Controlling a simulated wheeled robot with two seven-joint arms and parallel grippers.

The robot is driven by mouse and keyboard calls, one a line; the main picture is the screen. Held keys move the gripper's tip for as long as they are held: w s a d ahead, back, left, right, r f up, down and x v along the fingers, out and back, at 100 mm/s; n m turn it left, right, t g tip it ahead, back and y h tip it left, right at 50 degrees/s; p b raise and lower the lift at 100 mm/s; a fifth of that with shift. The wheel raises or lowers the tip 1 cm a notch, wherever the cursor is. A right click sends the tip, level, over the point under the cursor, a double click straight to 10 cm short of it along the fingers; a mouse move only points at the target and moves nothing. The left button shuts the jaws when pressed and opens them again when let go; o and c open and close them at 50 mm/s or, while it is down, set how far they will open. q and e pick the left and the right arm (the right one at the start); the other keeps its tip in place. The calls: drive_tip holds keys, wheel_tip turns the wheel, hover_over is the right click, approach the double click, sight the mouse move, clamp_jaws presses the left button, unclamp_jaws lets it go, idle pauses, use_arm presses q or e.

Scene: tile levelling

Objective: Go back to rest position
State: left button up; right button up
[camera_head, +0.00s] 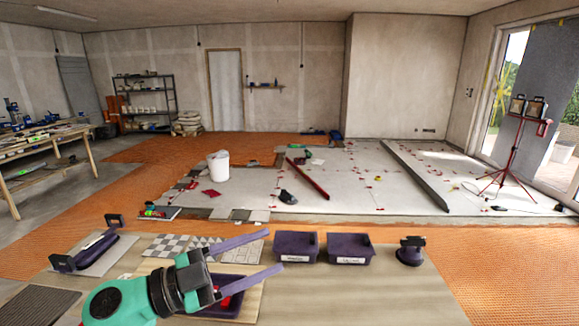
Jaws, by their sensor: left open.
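My left gripper (276,250) comes in low over the wooden worktop (380,290), with its teal wrist at the bottom left. Its two long purple fingers are spread apart and point right, with nothing between them. The lower finger passes over a dark purple tray (228,308) holding red pieces, and the arm hides part of that tray. My right gripper is not in view.
Two dark purple bins (297,247) (350,249) and a suction lifter (410,252) stand along the worktop's far edge. A tool with handles (88,250) and mosaic sheets (165,246) lie left. The worktop's right front is clear. Beyond is the tiled floor (350,180).

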use_arm(q)
drive_tip(key=w+a+n+t+y, duration=0.6)
drive_tip(key=a+n+t+y, duration=0.25)
drive_tip(key=n+t, duration=0.35)
drive_tip(key=s+a+f+n+g+y, duration=0.1)
drive_tip(key=a+f+n+g+y, duration=0.35)
drive_tip(key=f, duration=0.45)
drive_tip(key=s+a+f+n+g+y, duration=0.15)
drive_tip(key=a+f+n+y, duration=0.25)
drive_tip(key=a+f+y, duration=0.4)
drive_tip(key=s+d+f+m+g+h, duration=0.25)
drive_tip(key=s+f+g, duration=0.85)
drive_tip(key=s+f, duration=0.7)
wheel_tip(320, 180, down, 28)
drive_tip(key=s+r+b, duration=0.1)
drive_tip(key=s+b, duration=0.2)
drive_tip(key=b, duration=0.1)
drive_tip(key=s+a+f+g+b, duration=0.2)
drive_tip(key=s+f, duration=1.3)
drive_tip(key=shift+s+a+f, duration=0.2)
drive_tip(key=shift+a, duration=0.05)
